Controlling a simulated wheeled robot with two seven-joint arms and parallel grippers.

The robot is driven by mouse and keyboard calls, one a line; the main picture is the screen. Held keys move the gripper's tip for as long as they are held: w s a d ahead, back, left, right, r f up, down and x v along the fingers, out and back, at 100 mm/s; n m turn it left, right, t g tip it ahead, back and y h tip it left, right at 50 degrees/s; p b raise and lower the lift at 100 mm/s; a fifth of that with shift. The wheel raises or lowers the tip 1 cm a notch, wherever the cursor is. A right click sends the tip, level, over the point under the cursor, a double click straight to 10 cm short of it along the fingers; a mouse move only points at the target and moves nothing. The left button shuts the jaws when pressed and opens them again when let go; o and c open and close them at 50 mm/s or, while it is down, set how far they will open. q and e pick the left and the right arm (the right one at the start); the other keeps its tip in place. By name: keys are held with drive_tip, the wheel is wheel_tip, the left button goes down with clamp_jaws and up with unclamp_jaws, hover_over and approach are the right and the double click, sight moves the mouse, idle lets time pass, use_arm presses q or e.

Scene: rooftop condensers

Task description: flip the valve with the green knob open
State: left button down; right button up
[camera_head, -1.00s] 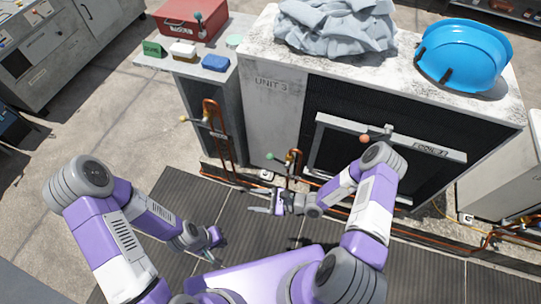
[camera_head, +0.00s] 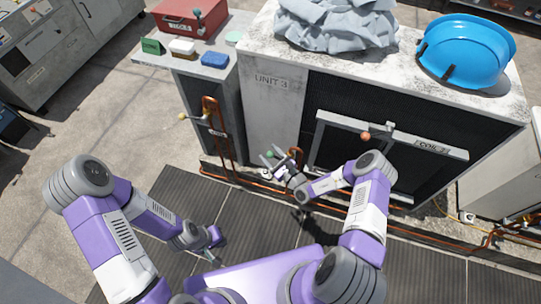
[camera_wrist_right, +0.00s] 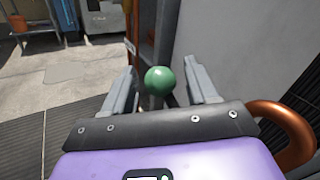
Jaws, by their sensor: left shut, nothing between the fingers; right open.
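The green knob (camera_wrist_right: 160,80) shows in the right wrist view between the two open fingers of my right gripper (camera_wrist_right: 165,88), with a gap on each side. In the head view the green knob (camera_head: 269,154) is small, at the open fingertips of my right gripper (camera_head: 270,160), low by the left front corner of the UNIT 3 cabinet. The valve body behind the knob is mostly hidden by the gripper. My left gripper (camera_head: 215,240) is shut and empty, low over the dark mat, well away from the valve.
A valve with a yellow knob (camera_head: 182,117) is on the copper pipe (camera_head: 208,105) to the left. An orange-red knob (camera_head: 365,136) sits before the cabinet (camera_head: 270,110). Copper pipes run along its base. A blue hard hat (camera_head: 465,52) and grey cloth (camera_head: 335,22) lie on top.

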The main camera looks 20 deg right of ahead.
drive_tip(key=shift+w, duration=0.1)
clamp_jaws()
idle(0.3)
drive_tip(key=shift+d, duration=0.1)
